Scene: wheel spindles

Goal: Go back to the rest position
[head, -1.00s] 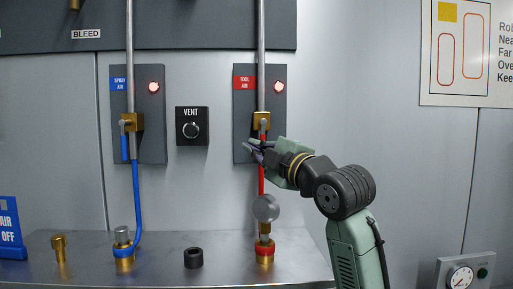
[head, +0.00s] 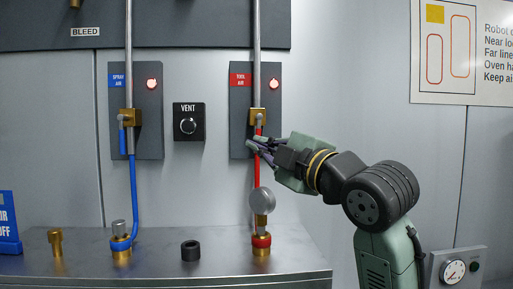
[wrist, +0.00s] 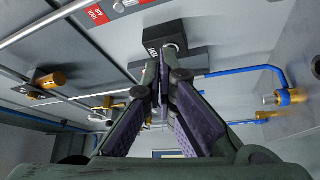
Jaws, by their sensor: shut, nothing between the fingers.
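My gripper (head: 256,145) is in front of the tool air panel (head: 240,110) in the head view. Its fingers are shut with nothing between them and point left, a little below the brass valve (head: 257,115). The fingers overlap the top of the red hose (head: 257,174) in the picture; I cannot tell whether they touch it. In the wrist view the shut fingers (wrist: 164,65) rise in the middle, below the black vent box (wrist: 166,42).
The spray air panel (head: 149,125) with its blue hose (head: 134,190) is at left. The vent box also shows in the head view (head: 188,133).

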